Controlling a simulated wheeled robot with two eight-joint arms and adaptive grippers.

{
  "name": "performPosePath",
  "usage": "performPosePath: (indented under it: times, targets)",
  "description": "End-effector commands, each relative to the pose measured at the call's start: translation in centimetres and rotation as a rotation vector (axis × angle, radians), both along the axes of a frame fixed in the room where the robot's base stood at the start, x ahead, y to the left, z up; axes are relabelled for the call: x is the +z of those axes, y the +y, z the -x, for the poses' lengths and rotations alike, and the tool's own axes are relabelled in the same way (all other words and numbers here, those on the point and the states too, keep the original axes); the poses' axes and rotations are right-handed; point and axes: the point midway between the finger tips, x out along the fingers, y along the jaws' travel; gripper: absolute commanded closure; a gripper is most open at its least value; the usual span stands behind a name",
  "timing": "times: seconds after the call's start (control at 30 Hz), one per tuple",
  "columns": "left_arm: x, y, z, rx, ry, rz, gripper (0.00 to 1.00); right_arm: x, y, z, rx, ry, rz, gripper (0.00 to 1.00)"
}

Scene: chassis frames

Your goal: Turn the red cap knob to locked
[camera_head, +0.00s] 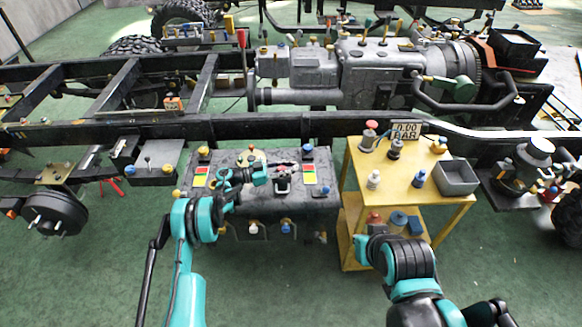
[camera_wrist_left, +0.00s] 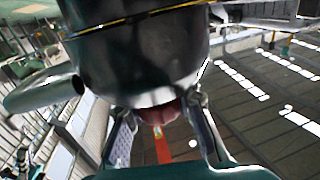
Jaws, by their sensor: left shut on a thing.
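The red cap knob (camera_head: 281,168) is small and sits on the dark tank between two coloured label plates in the head view. My left gripper (camera_head: 284,181) is at this knob, and its dark fingers cover part of it. In the left wrist view a reddish piece (camera_wrist_left: 160,113) lies between the two fingers, below a large dark cylinder. The left gripper is shut on it. The knob's turn angle and any lock mark are too small to tell.
The dark tank (camera_head: 312,199) carries several other valves and fittings close to the gripper. A yellow cart (camera_head: 350,185) stands to the right with a pressure display (camera_head: 406,130), knobs and a grey bin (camera_head: 457,178). The chassis rail (camera_head: 230,128) runs behind. Green floor is free in front.

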Motion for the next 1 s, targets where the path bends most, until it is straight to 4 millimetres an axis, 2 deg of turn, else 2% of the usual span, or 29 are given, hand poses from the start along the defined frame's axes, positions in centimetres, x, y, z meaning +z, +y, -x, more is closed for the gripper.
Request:
performPosePath:
  times: [0.3,0.33,0.4,0.77,0.87,1.0]
  targets:
    - [-0.1,-0.1,0.1,-0.003,0.000,-0.001,1.00,0.0,0.0,0.0,0.000,0.000,0.000,1.00]
    - [-0.1,-0.1,0.1,-0.003,0.000,-0.001,0.71,0.0,0.0,0.0,0.000,0.000,0.000,1.00]
    - [-0.1,-0.1,0.0,-0.002,0.000,-0.001,0.54,0.0,0.0,0.0,0.000,0.000,0.000,1.00]
    - [0.0,0.1,0.0,0.000,0.000,0.000,0.54,0.0,0.0,0.0,0.000,0.000,0.000,1.00]
    - [0.0,0.8,0.1,0.001,0.000,0.000,0.54,0.0,0.0,0.0,0.000,0.000,0.000,1.00]
    - [0.0,3.3,0.6,0.003,0.000,0.000,0.54,0.0,0.0,0.0,0.000,0.000,0.000,1.00]
